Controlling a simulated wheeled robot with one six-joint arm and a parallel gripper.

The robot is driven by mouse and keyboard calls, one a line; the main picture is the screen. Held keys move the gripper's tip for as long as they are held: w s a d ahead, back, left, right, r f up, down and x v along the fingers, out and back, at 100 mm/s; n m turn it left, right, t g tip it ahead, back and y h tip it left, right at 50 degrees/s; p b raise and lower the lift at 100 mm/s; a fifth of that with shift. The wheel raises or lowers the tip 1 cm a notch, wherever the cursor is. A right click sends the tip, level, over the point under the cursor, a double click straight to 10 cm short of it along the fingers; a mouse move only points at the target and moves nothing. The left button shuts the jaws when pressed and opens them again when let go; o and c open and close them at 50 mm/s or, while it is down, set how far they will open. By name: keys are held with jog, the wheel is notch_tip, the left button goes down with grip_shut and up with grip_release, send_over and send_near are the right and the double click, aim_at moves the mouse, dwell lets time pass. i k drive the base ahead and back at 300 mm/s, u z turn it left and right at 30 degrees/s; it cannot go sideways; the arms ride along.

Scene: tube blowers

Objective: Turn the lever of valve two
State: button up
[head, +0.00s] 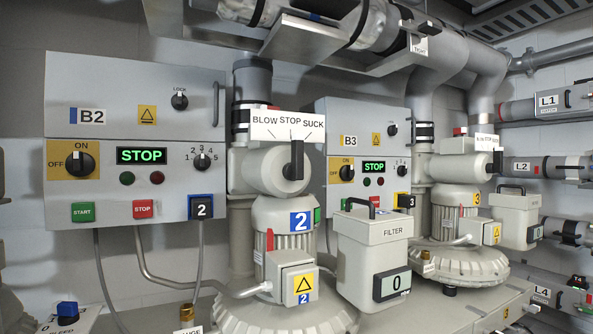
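Valve two is the pale grey round valve body (258,171) on top of the blower (280,218) marked with a blue 2. Its black lever (297,159) stands about upright on the right part of the valve face. A white label (288,125) reading BLOW, STOP, SUCK from left to right is just above it, with short marks under the words. The lever's top end is near the label's lower edge, between STOP and SUCK as seen from here; its exact setting is hard to tell at this angle. My gripper is not in view.
Control box B2 (107,92), with a lit STOP display, hangs left of the valve; box B3 (340,110) is behind right. A filter box (370,250) stands at front right. Pipes (340,25) cross overhead. A second valve lever (497,161) is on blower three.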

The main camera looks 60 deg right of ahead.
aim_at(294, 170)
jog(key=z, duration=0.5)
jog(key=k, duration=1.2)
jog(key=z, duration=0.65)
jog(key=i, duration=0.85)
jog(key=z, duration=0.1)
